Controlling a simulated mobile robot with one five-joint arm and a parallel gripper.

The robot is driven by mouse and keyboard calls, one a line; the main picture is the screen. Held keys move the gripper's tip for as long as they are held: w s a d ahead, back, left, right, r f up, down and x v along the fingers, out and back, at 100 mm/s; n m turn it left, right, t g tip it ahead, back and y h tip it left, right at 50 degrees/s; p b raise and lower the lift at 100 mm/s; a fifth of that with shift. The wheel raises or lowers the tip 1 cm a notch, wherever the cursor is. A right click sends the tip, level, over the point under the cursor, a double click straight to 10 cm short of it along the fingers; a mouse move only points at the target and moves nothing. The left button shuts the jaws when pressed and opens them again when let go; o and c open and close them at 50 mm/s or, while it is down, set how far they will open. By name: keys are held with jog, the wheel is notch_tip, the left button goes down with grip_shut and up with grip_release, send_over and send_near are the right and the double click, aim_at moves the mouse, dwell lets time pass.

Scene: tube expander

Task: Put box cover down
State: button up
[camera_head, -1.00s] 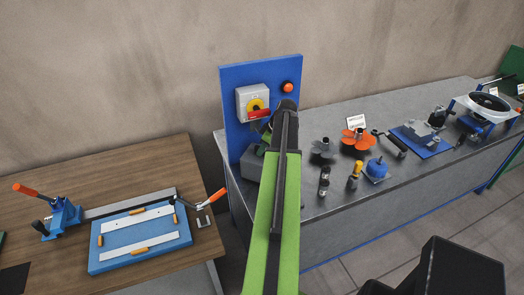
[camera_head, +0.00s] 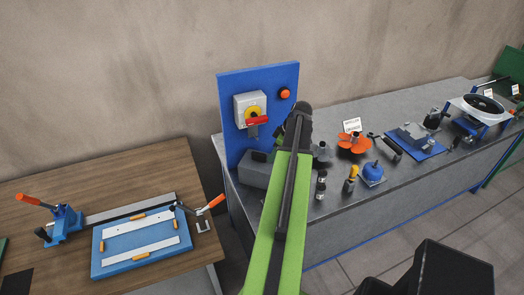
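A grey switch box (camera_head: 242,103) with a yellow dial and a red handle is mounted on an upright blue panel (camera_head: 229,84). An orange-red button (camera_head: 285,93) is at its upper right. A low grey box (camera_head: 257,171) sits at the panel's foot, partly behind my green arm. I cannot tell which part is the box cover. The dark end of my arm, with my gripper (camera_head: 302,108), is just right of the panel's right edge in the picture. The fingers are not clear, and I cannot tell whether they hold anything.
The grey bench (camera_head: 400,110) holds an orange fan (camera_head: 354,143), a blue part (camera_head: 373,172), a grey device on a blue plate (camera_head: 414,137) and several small parts. A wooden table (camera_head: 40,188) at left carries a blue fixture (camera_head: 110,264) and a lever tool (camera_head: 65,222).

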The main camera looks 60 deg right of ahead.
jog(key=s+d, duration=0.1)
jog(key=s, duration=0.5)
jog(key=shift+s, duration=0.25)
jog(key=shift+d, duration=0.1)
jog(key=w+a+f+g+y, duration=0.1)
jog(key=w+a+g, duration=0.1)
jog(key=w+a, duration=2.15)
jog(key=w+a+m+g, duration=0.1)
jog(key=w+a, duration=0.1)
jog(key=a, duration=1.6)
jog(key=w+a+g+h, duration=0.1)
jog(key=w+a, duration=0.2)
jog(key=a, duration=1.6)
jog(key=shift+a+f+m+h, duration=0.3)
jog(key=shift+f+m, duration=0.1)
